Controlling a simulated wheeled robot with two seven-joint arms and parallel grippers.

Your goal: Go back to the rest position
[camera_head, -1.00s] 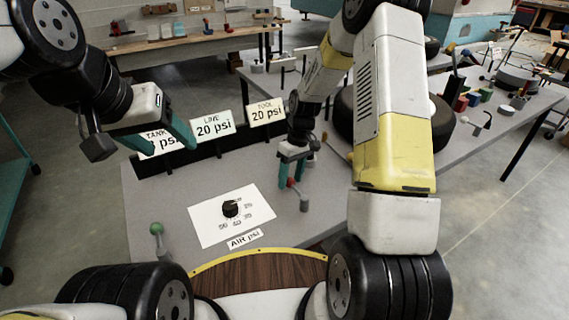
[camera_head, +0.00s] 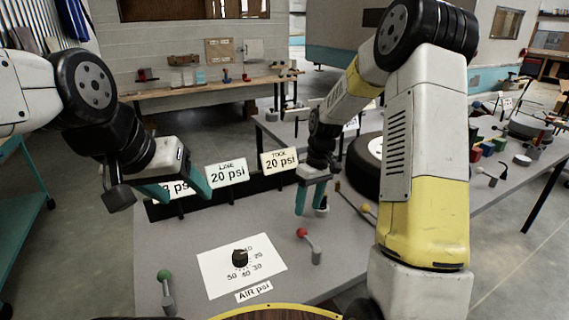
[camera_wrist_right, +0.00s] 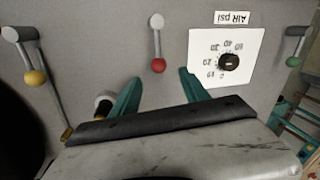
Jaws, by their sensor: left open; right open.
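My left gripper (camera_head: 178,190) is open and empty, in front of the gauge signs at the left, partly hiding the leftmost sign. My right gripper (camera_head: 311,200) is open and points down, behind and above the red-knobbed lever (camera_head: 303,232), apart from it. In the right wrist view the open fingers (camera_wrist_right: 160,92) have nothing between them, and the red knob (camera_wrist_right: 158,65) shows beyond them. The black dial (camera_head: 240,258) sits on a white card, its pointer hard to read. The line sign (camera_head: 227,174) and tool sign (camera_head: 279,161) both read 20 psi.
A green-knobbed lever (camera_head: 165,277) stands at the table's front left. A yellow-knobbed lever (camera_wrist_right: 35,77) is at the left in the wrist view. A black tire (camera_head: 364,165) lies right of my right gripper. A teal cart (camera_head: 30,190) stands at the far left.

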